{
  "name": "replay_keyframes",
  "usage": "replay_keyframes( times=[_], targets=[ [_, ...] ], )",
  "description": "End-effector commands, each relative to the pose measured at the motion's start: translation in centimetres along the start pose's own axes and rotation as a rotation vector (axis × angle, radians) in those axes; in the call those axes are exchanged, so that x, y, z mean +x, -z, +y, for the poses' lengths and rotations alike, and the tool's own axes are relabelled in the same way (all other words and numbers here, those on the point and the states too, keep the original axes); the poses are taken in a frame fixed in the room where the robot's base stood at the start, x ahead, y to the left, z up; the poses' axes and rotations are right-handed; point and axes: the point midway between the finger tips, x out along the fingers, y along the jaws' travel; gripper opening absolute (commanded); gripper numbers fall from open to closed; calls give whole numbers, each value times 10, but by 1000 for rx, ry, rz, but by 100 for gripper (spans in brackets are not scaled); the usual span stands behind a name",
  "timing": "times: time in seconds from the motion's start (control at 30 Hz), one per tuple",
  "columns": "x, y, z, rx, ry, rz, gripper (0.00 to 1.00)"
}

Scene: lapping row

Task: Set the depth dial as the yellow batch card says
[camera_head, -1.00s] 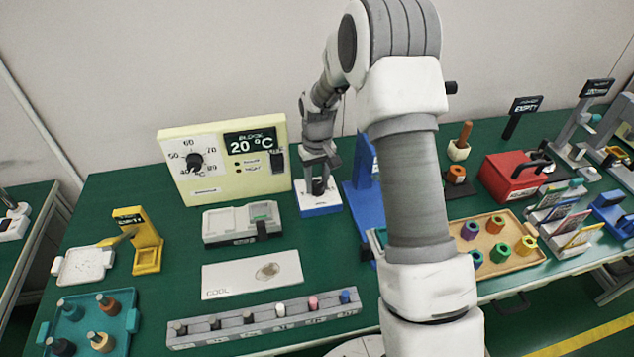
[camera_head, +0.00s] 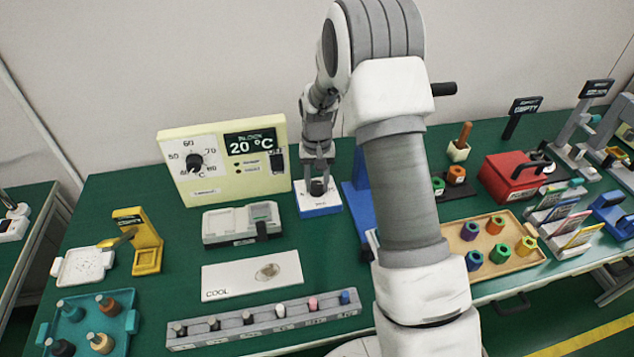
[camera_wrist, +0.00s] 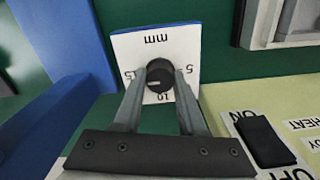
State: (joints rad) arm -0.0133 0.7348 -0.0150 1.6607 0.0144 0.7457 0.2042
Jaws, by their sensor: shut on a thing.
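The depth dial (camera_head: 322,209) is a small blue block with a white top and a black knob, standing near the back wall. In the wrist view the dial's white face (camera_wrist: 184,41) reads "mm" with 5, 10 and 15 around the knob (camera_wrist: 159,80). My gripper (camera_head: 317,180) reaches down over it. In the wrist view the fingers of my gripper (camera_wrist: 159,84) are shut on the knob from both sides. A pale mark shows on the knob, on the side near the 10; its exact setting is hard to tell. The yellow batch card (camera_head: 583,237) stands in the front right holder, its writing too small to read.
A cream panel (camera_head: 215,185) with a temperature dial and a 20 °C display stands left of the dial. A tall blue stand (camera_head: 358,190) is close on its right. A grey device (camera_head: 225,228) and a white COOL plate (camera_head: 235,282) lie in front.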

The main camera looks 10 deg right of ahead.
Motion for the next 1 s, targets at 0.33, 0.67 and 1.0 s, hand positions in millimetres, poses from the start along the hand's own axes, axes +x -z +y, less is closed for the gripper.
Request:
replay_keyframes(
  times=[0.33,0.67,1.0],
  targets=[
    [0,0,0,1,0,-2,70],
    [-2,0,0,0,0,0,70],
    [-64,1,0,0,1,5,70]
  ],
)
